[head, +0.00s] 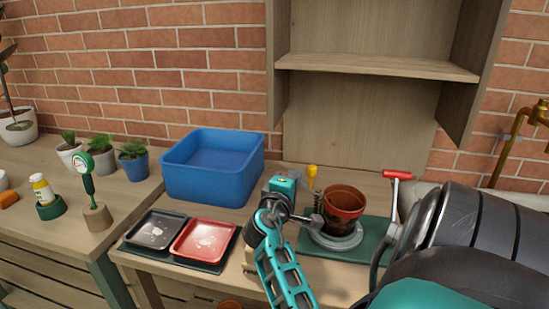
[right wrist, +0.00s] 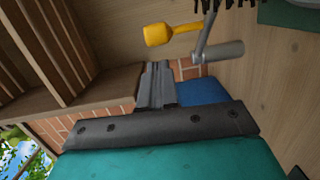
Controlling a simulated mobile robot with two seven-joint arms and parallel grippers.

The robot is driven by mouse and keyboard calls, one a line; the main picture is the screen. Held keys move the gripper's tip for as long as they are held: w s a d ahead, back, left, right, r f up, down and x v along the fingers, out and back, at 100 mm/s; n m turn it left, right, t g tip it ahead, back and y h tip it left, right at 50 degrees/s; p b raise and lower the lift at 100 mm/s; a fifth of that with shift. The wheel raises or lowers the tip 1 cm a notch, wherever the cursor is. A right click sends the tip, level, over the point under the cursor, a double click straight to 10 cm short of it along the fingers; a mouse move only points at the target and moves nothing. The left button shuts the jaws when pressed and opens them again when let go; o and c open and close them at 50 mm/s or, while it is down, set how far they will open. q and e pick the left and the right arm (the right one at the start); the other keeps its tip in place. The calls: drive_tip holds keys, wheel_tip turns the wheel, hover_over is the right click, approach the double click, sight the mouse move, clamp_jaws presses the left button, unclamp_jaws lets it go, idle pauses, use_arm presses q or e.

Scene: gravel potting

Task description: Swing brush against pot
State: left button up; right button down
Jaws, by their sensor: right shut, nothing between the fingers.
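The terracotta pot (head: 345,204), dark with dirt on its side, stands upright on a grey round base (head: 336,240) over a green mat. My right gripper (head: 300,186) is shut and empty, left of the pot; its closed fingers (right wrist: 158,85) show in the right wrist view. Dark brush bristles (right wrist: 238,4) appear at that view's top edge, apart from the fingers. A grey rod with a cylindrical end (right wrist: 218,53) lies close by, as does a yellow knob (right wrist: 172,34), also seen in the head view (head: 312,171). Most of the brush is hidden. My left gripper is not in view.
A red-handled crank (head: 398,175) stands right of the pot. A blue bin (head: 212,166) is behind to the left. Black (head: 156,230) and red (head: 204,241) trays lie left of my gripper. A wooden shelf (head: 375,66) overhangs the back.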

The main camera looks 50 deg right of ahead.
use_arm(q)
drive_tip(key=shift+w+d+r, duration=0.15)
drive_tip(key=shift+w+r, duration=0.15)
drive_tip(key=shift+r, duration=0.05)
use_arm(e)
drive_tip(key=shift+s+d, duration=0.5)
drive_tip(key=shift+s, duration=0.05)
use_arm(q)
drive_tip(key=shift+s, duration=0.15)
use_arm(e)
drive_tip(key=shift+a, duration=0.1)
